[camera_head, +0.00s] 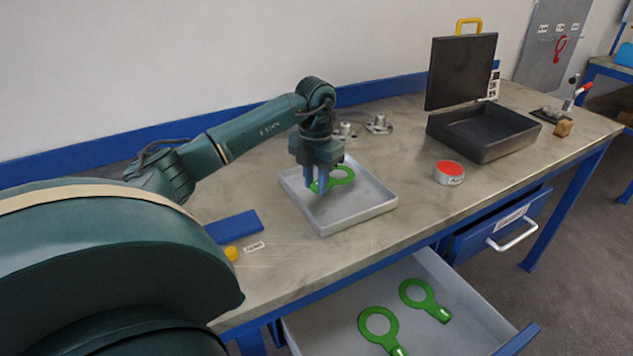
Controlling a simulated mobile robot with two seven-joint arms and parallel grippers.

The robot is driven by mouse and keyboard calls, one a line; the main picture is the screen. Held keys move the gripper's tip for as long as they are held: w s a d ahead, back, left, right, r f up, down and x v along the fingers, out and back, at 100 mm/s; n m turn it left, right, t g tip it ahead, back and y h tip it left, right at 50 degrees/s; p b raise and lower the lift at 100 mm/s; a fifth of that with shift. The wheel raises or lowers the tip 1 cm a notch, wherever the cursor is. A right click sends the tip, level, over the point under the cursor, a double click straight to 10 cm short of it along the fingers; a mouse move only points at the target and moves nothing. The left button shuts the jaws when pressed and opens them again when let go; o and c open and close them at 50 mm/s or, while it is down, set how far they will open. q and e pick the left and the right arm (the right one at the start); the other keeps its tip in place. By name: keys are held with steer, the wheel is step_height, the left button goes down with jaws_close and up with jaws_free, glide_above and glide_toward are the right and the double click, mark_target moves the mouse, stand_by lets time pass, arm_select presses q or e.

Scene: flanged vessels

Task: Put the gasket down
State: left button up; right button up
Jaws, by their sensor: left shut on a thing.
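A green ring-shaped gasket with a tab (343,174) is at the grey tray (357,218) on the workbench. My left gripper (316,187) is over the left part of the tray, pointing down, shut on the gasket's tab end. The ring extends to the right of the fingers. I cannot tell whether the gasket touches the tray floor. Two more green gaskets (425,299) (378,325) lie in the open drawer (455,285) below the bench. My right gripper is not in view.
A black open case (484,131) stands at the back right, with a red-topped round tin (449,172) in front. Metal flanged parts (378,124) stand behind the tray. A blue block (233,227) lies left of the tray.

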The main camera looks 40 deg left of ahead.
arm_select(q)
steer(key=shift+f, duration=0.8)
steer(key=shift+f, duration=0.1)
steer(key=o, duration=1)
step_height(320, 180, up, 12)
steer(key=shift+r, duration=0.15)
